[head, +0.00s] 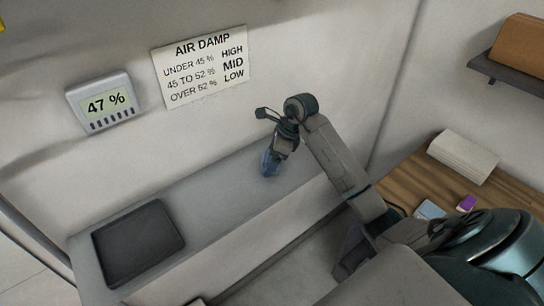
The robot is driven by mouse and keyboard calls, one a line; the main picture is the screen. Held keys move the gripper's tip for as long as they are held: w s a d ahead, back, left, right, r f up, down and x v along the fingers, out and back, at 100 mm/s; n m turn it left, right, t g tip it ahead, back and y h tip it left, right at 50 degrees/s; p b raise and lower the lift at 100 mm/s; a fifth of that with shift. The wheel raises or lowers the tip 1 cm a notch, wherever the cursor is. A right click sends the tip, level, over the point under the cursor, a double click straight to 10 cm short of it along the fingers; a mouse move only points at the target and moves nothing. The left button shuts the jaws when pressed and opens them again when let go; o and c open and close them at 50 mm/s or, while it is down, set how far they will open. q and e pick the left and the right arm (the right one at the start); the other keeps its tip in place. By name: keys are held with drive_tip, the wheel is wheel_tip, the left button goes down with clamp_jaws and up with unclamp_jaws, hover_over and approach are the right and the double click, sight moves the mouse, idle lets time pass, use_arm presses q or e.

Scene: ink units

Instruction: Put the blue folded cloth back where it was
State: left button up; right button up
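My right gripper (271,154) points down over the grey ledge along the wall. A small slate-blue thing (269,163) shows at its fingertips, and the gripper looks shut on it. It may be the blue folded cloth, but it is too small and too much covered to be sure. A flat pale blue thing (430,210) lies on the wooden top at the right, partly behind my arm; I cannot tell whether it is cloth. A gauge (103,103) on the wall reads 47 %. My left gripper is not in view.
A sign (203,68) gives air damp levels: 45 to 52 % is MID. A dark empty tray (138,243) lies at the left of the grey ledge (215,205). A white stack (463,157) and a purple block (467,203) are on the wooden top (405,180).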

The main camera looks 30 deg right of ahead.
drive_tip(key=shift+s+d+r+b, duration=0.15)
drive_tip(key=shift+d+r+b, duration=0.1)
drive_tip(key=shift+r+b, duration=0.3)
drive_tip(key=b+v, duration=0.3)
drive_tip(key=v, duration=0.8)
drive_tip(key=shift+a+f, duration=0.1)
drive_tip(key=shift+a, duration=0.1)
